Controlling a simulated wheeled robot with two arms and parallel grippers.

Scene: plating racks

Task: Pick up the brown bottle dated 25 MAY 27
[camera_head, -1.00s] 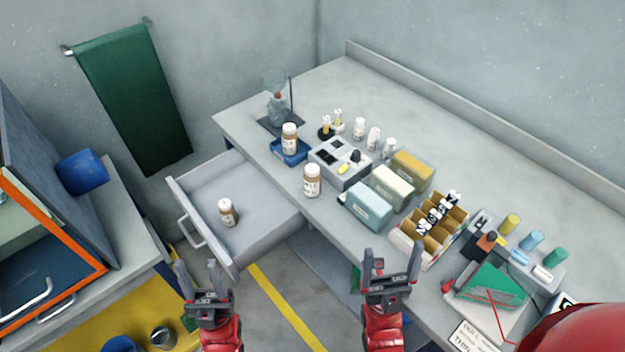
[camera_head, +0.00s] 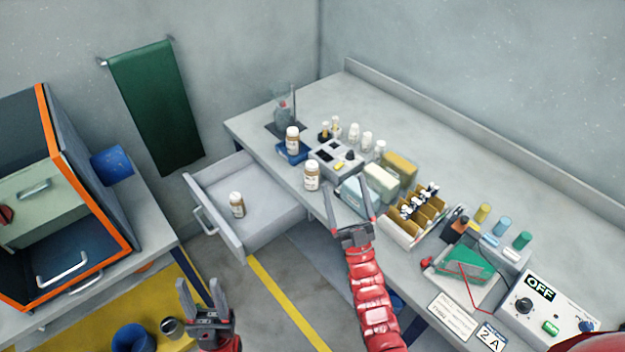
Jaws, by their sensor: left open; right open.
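Three brown bottles with white caps and pale labels are in the head view. One bottle (camera_head: 237,205) stands in the open drawer (camera_head: 209,180). A second bottle (camera_head: 312,176) stands near the front edge of the bench. A third bottle (camera_head: 292,140) stands on a blue tray or device. Their dates are too small to read. My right gripper (camera_head: 348,204) is open and empty, with its fingers spread just right of the bench-edge bottle and apart from it. My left gripper (camera_head: 200,294) is open and empty, low in front of the drawer.
Right of the bench-edge bottle are a grey device (camera_head: 336,157), boxes (camera_head: 381,182) and a divided cardboard tray (camera_head: 412,233). Small white bottles (camera_head: 354,133) stand behind. A control box (camera_head: 545,311) reads OFF. An orange-edged cabinet (camera_head: 62,170) stands at left.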

